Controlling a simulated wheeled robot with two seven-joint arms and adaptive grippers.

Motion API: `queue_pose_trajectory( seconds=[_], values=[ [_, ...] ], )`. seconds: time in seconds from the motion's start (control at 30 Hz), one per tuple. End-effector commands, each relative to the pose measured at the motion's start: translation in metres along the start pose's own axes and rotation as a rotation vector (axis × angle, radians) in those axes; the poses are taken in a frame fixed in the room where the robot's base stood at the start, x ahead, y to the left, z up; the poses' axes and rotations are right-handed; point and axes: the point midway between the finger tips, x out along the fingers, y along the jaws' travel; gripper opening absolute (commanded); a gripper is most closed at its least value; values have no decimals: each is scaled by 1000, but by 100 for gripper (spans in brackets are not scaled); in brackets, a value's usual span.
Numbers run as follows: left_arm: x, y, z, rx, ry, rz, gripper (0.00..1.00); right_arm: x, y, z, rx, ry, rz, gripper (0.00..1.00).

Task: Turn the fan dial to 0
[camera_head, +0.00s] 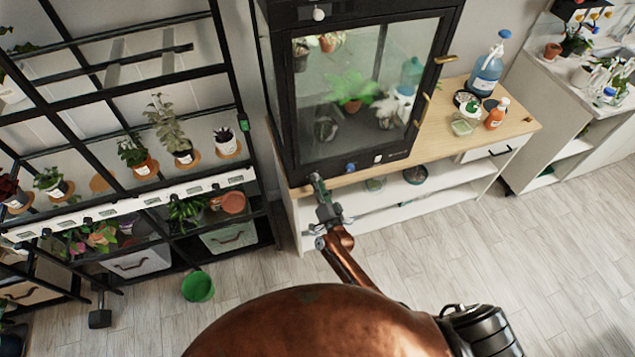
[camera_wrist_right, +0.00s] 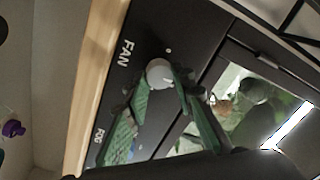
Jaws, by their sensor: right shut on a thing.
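The fan dial (camera_wrist_right: 159,72) is a round white knob on the dark panel of the glass-fronted plant cabinet (camera_head: 283,110), beside the printed word FAN. My right gripper (camera_wrist_right: 160,82) has its green-padded fingers on either side of the dial and is shut on it. Which number the dial points at cannot be read. In the head view my right gripper (camera_head: 319,184) is at the cabinet's lower left corner and hides the dial. My left gripper is in neither view.
A blue knob (camera_head: 350,168) and a white knob (camera_head: 378,158) sit farther right along the cabinet's lower edge. The cabinet stands on a wooden-topped bench (camera_head: 520,124). A plant rack (camera_head: 235,75) is at left, a green pot (camera_head: 198,287) on the floor.

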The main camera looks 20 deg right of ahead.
Motion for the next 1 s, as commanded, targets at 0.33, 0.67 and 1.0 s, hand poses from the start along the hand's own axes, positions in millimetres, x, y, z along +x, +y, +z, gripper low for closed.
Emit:
queue_pose_trajectory(
  seconds=[0.33,0.67,1.0],
  values=[
    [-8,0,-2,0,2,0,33,-1,0,1,-327,-18,-7,0],
    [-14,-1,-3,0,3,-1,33,-1,-1,1,-639,-32,-17,0],
    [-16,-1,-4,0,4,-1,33,-1,-1,2,-961,-46,-27,0]
  ],
)
